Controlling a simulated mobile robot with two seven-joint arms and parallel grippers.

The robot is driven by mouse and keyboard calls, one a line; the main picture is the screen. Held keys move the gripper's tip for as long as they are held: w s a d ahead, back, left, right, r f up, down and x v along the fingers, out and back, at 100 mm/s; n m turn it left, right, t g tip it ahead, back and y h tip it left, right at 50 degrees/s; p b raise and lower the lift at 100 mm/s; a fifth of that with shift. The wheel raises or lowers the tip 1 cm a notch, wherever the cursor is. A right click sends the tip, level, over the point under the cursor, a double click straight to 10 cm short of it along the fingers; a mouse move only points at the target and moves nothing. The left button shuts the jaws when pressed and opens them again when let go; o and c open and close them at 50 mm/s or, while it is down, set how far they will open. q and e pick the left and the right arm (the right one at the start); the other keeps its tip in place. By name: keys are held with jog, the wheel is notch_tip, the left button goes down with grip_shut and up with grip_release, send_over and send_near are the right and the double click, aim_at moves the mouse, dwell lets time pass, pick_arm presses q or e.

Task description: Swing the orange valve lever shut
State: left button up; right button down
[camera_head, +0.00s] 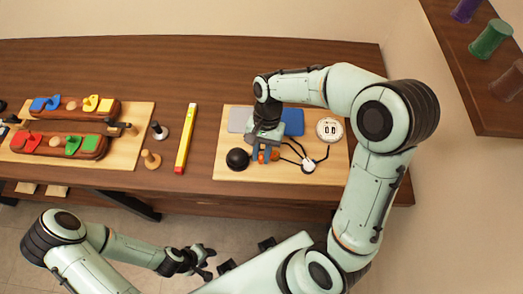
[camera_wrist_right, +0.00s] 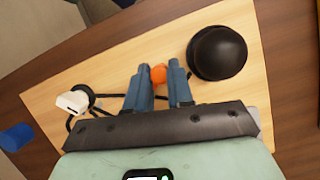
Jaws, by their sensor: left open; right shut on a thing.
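The orange valve lever (camera_head: 274,155) is on the right-hand wooden board, mostly hidden by my right gripper (camera_head: 263,155). In the right wrist view, the lever's rounded orange end (camera_wrist_right: 158,74) shows between the two blue-grey fingers of the right gripper (camera_wrist_right: 157,82). The right gripper is shut on the lever, pointing down at the board. The lever's pivot and the valve body are hidden, so its angle cannot be told. My left gripper (camera_head: 203,262) is open and empty, in front of the table, away from the board.
A black dome (camera_head: 237,159) stands close beside the right gripper and shows in the wrist view (camera_wrist_right: 217,52). A white plug (camera_head: 308,165) with black cords lies on the other side. A yellow bar (camera_head: 186,138) and coloured shape boards (camera_head: 66,120) lie further left.

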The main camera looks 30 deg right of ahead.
aim_at(273, 170)
jog(key=shift+s+n+g+h, duration=0.3)
jog(key=shift+s+n+g, duration=0.1)
jog(key=shift+n, duration=0.7)
jog(key=n, duration=0.1)
jog(key=s+n+h, duration=0.1)
jog(key=shift+d+n+p, duration=0.1)
jog(key=shift+n+p, duration=0.2)
jog(key=shift+p, duration=0.05)
jog(key=n, duration=0.1)
jog(key=s+n+h, duration=0.1)
jog(key=n, duration=0.1)
jog(key=shift+s+d+g, duration=0.1)
jog(key=shift+d+g, duration=0.2)
pick_arm(q)
jog(key=shift+w+r, duration=0.45)
jog(key=shift+r, duration=0.15)
pick_arm(e)
jog(key=shift+s+d+n+h, duration=0.25)
jog(key=shift+n+h, duration=0.15)
jog(key=shift+n, duration=0.5)
jog(key=shift+s+d+n+h, duration=0.2)
jog(key=shift+n+h, duration=0.2)
jog(key=shift+n, duration=0.5)
jog(key=c, duration=1)
grip_release()
